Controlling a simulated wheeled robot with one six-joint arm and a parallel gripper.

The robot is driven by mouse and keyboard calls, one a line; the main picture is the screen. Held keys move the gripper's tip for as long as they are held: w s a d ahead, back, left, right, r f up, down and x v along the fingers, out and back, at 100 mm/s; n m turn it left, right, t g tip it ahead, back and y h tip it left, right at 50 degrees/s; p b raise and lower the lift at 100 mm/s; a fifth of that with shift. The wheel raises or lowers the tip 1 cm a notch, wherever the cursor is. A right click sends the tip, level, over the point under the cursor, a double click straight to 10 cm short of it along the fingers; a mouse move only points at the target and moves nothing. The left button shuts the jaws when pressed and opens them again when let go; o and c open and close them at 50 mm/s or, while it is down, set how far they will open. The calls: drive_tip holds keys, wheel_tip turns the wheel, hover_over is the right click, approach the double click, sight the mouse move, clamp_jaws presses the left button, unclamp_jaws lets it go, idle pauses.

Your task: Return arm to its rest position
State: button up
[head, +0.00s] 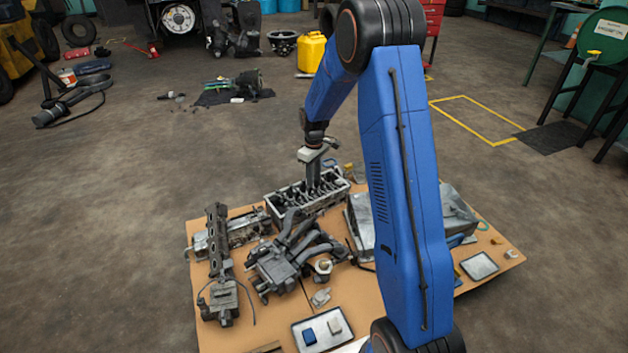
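My blue arm reaches out from the lower right of the head view, bends at the top and points down over the board. My gripper (313,186) points down at the far part of the board, over the metal engine block part (291,204). Its fingertips overlap that part in the picture, and I cannot tell whether they touch it. The fingers look close together, but they are too small to tell whether they are open or shut. I see no held object clearly.
The tan board (262,325) carries several metal engine parts, a tray (320,332) with a blue and a pale block, and an empty-looking tray (479,266). A yellow jerrycan (312,52) stands behind. Open floor lies left and right.

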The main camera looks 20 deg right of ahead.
drive_tip(key=shift+r, duration=0.1)
drive_tip(key=s+a+r+m+t, duration=0.2)
drive_tip(key=s+a+r+m, duration=0.15)
drive_tip(key=s+r, duration=1.85)
drive_tip(key=s+a+r+m+t, duration=0.1)
drive_tip(key=s+r, duration=0.1)
drive_tip(key=s, duration=0.9)
drive_tip(key=s+a+r+m+t, duration=0.1)
drive_tip(key=s+r, duration=0.1)
drive_tip(key=s, duration=1)
drive_tip(key=shift+a+r+m+t, duration=0.25)
drive_tip(key=shift+m+t, duration=0.1)
drive_tip(key=shift+t, duration=0.05)
